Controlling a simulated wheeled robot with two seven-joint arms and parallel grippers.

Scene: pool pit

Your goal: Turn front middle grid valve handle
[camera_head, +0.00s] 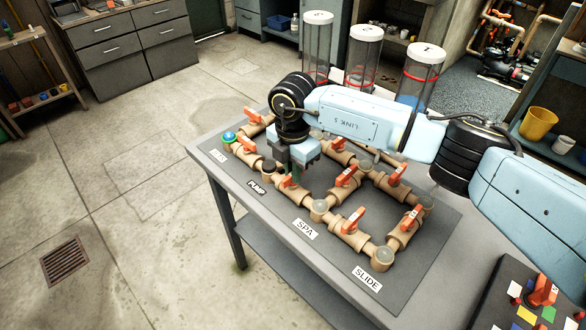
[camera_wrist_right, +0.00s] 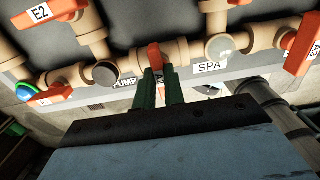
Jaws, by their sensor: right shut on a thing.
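The valve grid (camera_head: 320,208) of tan pipes with orange handles lies on the table. The front middle valve handle (camera_head: 289,183), orange, sits on the front pipe between the PUMP and SPA labels. In the right wrist view this handle (camera_wrist_right: 154,56) stands between the two green fingers of my right gripper (camera_wrist_right: 158,86), which is shut on it. In the head view my right gripper (camera_head: 294,168) reaches down from above and partly hides the handle and the pipe behind. My left gripper is not in view.
Neighbouring orange handles (camera_head: 353,220) (camera_head: 344,175) stand close to the gripper. Clear cylinders (camera_head: 362,58) with white lids rise behind the grid. A box with coloured squares (camera_head: 527,316) is at the lower right.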

